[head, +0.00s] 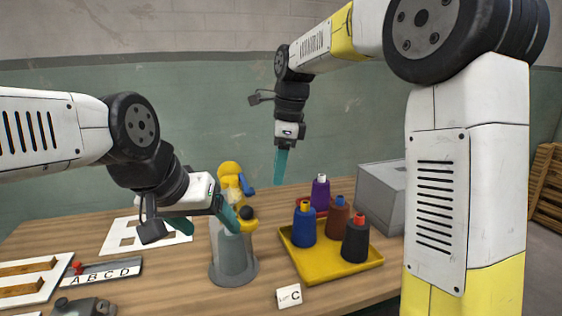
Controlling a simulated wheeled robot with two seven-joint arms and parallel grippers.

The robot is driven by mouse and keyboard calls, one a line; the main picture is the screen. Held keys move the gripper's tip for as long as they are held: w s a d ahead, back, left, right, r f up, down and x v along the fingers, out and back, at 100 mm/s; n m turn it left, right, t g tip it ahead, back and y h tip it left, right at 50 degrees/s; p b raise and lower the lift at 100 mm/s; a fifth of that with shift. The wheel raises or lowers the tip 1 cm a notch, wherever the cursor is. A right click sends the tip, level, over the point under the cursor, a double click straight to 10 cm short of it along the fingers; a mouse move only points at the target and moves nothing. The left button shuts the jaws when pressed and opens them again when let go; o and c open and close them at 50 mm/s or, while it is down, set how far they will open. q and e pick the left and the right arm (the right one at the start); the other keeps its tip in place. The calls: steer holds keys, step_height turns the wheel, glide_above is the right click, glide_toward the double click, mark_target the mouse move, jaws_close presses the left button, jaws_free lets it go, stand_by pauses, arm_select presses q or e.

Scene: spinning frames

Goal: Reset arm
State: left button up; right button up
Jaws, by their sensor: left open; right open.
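My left gripper (212,222) comes in from the left, and its teal fingers are apart at the grey and yellow device (233,262). One finger overlaps the upper part of the device in the picture; I cannot tell whether it touches. My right gripper (280,165) hangs pointing down above the back of the table, well clear of the tabletop, with nothing visible in its teal fingers. The device has a grey conical body on a round base, a yellow upper part and a black knob.
A yellow tray (297,262) right of the device holds several coloured spools. A grey box (382,196) stands behind it. A card marked C (289,296) lies in front. A lettered A-B-C-D strip (103,272) and white frames (118,237) lie at left. My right arm hides the table's right side.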

steer(key=s+d+r+n+t+y, duration=0.1)
steer(key=s+d+r+n+t, duration=0.15)
steer(key=s+d+n, duration=0.8)
steer(key=s+d+f+n+t, duration=0.2)
steer(key=s+d+f+n, duration=0.3)
steer(key=s, duration=0.5)
steer(key=n, duration=0.2)
steer(key=shift+d+n+t+h, duration=0.3)
steer(key=shift+d+n+t, duration=0.05)
steer(key=shift+d, duration=0.05)
